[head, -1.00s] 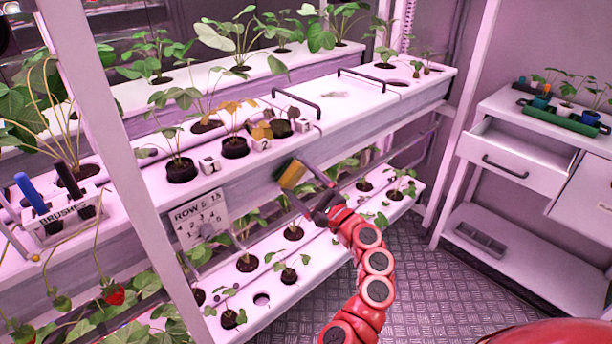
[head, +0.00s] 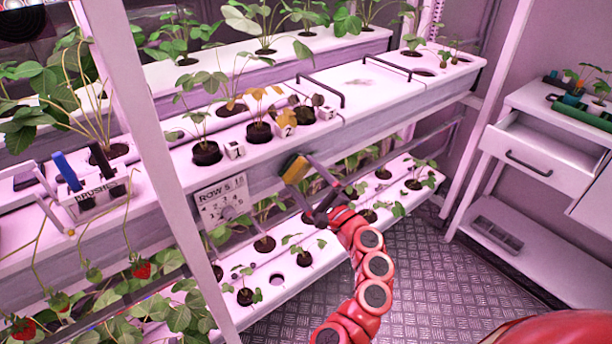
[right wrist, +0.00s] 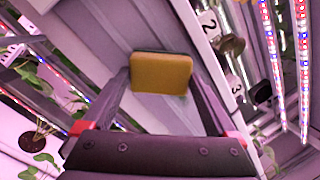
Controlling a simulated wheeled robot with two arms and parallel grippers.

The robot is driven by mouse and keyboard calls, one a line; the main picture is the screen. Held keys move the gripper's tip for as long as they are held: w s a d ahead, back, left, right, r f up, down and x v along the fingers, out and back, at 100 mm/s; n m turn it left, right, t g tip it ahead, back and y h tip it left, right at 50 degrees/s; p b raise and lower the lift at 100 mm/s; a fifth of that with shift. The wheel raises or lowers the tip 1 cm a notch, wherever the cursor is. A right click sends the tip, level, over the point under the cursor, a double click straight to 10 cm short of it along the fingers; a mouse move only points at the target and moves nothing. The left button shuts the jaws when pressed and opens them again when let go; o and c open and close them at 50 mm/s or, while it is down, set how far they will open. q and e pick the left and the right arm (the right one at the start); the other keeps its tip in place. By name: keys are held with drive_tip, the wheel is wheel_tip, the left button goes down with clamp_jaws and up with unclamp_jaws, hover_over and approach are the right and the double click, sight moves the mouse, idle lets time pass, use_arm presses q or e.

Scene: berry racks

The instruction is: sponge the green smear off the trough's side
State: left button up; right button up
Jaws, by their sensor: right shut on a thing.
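The sponge (head: 295,168) is yellow with a dark side. My right gripper (head: 306,172) is shut on it, and the sponge is up at the side face of the upper trough (head: 350,122). I cannot tell whether it touches that face. In the right wrist view the sponge (right wrist: 161,74) sits between the two fingertips, with the pale trough side behind it. No green smear can be made out on the trough's side; the sponge and gripper hide part of it. My left gripper is not in view.
A lower planted trough (head: 275,282) runs beneath. A sign reading ROW 5 (head: 222,202) hangs left of the sponge. Numbered white cubes (head: 235,149) stand on the trough top. A rack post (head: 130,130) rises at the left. An open drawer unit (head: 530,150) stands right.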

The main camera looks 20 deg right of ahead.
drive_tip(key=v, duration=0.6)
idle(0.3)
drive_tip(key=shift+r, duration=0.1)
drive_tip(key=b+v, duration=0.1)
drive_tip(key=v, duration=0.2)
idle(0.6)
